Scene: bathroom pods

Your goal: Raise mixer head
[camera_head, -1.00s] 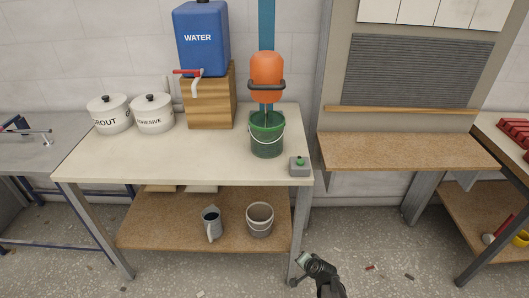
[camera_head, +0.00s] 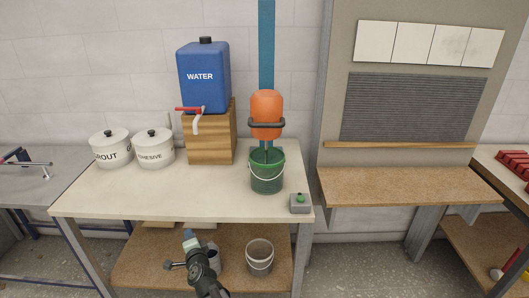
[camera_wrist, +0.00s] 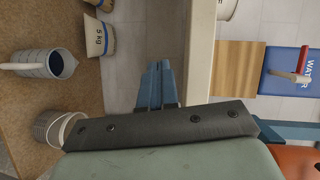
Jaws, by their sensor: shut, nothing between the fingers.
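The orange mixer head (camera_head: 266,104) with its dark handle bar (camera_head: 267,128) sits low on a blue post (camera_head: 267,45). Its shaft goes down into the green bucket (camera_head: 267,180) on the table. Part of the orange head shows at the bottom right of the wrist view (camera_wrist: 303,158). My gripper (camera_head: 187,234) is in front of the table, left of and below the mixer, and touches nothing. In the wrist view its blue fingers (camera_wrist: 158,80) are together and empty. A grey box with a green button (camera_head: 300,203) sits at the table's front right corner.
The blue water tank (camera_head: 203,78) on a wooden block (camera_head: 211,137) and two white pots (camera_head: 153,150) stand left on the table (camera_head: 120,190). The lower shelf holds a grey bucket (camera_head: 260,258) and a jug (camera_wrist: 48,64). The table's front middle is clear.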

